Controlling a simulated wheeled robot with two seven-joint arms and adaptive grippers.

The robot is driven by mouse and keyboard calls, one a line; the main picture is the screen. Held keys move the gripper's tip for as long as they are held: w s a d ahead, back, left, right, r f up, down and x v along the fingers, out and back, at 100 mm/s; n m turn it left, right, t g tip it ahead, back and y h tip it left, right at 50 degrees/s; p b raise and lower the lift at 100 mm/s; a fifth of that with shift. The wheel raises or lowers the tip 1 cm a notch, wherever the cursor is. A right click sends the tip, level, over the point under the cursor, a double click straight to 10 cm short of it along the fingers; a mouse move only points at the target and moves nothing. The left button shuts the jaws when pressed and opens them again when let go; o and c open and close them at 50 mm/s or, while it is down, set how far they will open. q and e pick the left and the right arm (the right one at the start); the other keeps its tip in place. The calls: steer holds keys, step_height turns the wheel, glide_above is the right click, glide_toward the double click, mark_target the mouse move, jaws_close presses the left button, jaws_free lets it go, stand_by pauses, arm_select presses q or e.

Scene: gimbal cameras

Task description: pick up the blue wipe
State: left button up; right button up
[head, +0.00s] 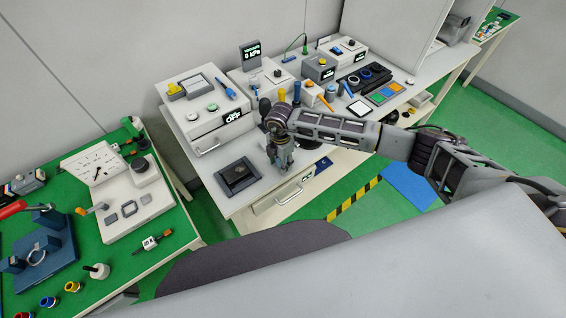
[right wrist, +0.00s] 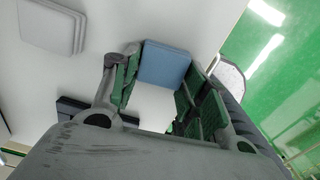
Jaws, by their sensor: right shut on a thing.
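The blue wipe (right wrist: 165,64) is a flat blue square with rounded corners. In the right wrist view it sits between the fingertips of my right gripper (right wrist: 157,78), which is shut on it, over the white bench top. In the head view my right gripper (head: 281,158) is low at the front of the white bench, to the right of a dark square tray, pointing down. The wipe is not clearly visible there, hidden by the gripper. My left gripper is not in view.
The white bench (head: 222,195) holds a dark square tray (head: 238,175), an instrument box reading OFF (head: 205,110), and several devices behind my right arm. A green bench (head: 185,235) with parts stands at the left. In the right wrist view, grey square pads (right wrist: 52,27) lie nearby.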

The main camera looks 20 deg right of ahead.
steer(key=shift+r, duration=0.15)
step_height(320, 180, up, 10)
steer(key=b, duration=0.1)
stand_by(0.8)
steer(key=shift+o, duration=0.6)
steer(key=shift+c, duration=1.2)
